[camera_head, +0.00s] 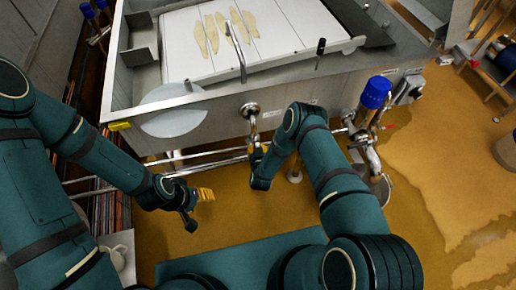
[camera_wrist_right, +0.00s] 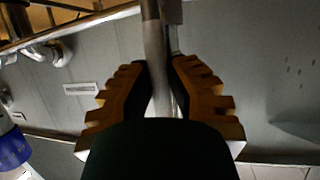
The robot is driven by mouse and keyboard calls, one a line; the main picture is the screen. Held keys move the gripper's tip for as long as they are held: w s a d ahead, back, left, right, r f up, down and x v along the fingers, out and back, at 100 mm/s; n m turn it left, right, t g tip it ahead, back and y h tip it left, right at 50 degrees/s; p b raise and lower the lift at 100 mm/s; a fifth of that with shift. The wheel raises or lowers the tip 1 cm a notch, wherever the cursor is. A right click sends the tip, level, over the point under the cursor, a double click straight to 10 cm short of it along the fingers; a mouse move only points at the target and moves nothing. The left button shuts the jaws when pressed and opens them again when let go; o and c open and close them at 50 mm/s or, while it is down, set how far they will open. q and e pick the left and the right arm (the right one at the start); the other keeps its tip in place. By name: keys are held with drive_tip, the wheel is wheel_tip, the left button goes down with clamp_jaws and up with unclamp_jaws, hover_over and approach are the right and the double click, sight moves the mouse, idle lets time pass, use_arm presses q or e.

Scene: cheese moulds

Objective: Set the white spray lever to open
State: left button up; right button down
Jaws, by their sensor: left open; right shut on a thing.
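My right gripper (camera_head: 258,153) is at the front of the steel vat, just below a metal fitting (camera_head: 250,110) on its wall. In the right wrist view, its orange ridged fingers (camera_wrist_right: 160,85) are shut on a pale metal bar (camera_wrist_right: 154,45). I cannot tell for sure whether this bar is the white spray lever; its lower part is hidden by the gripper. My left gripper (camera_head: 203,196) is open and empty over the floor, left of the right gripper and apart from the vat.
The steel vat (camera_head: 220,108) holds a white surface with yellowish patches. A blue-topped fitting (camera_head: 375,93) stands on pipework at its right corner. Steel pipes (camera_head: 215,163) run low along its front. Open floor lies right.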

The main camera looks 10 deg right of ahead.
drive_tip(key=shift+a, duration=0.15)
drive_tip(key=c, duration=0.9)
unclamp_jaws()
drive_tip(key=v, duration=1.2)
drive_tip(key=s+a+r+g+y, duration=0.1)
drive_tip(key=s+r+g+y, duration=0.5)
drive_tip(key=s+r+g, duration=0.5)
drive_tip(key=s+r, duration=0.3)
drive_tip(key=shift+a+r+g, duration=0.2)
drive_tip(key=shift+a+g, duration=0.15)
drive_tip(key=shift+g, duration=0.05)
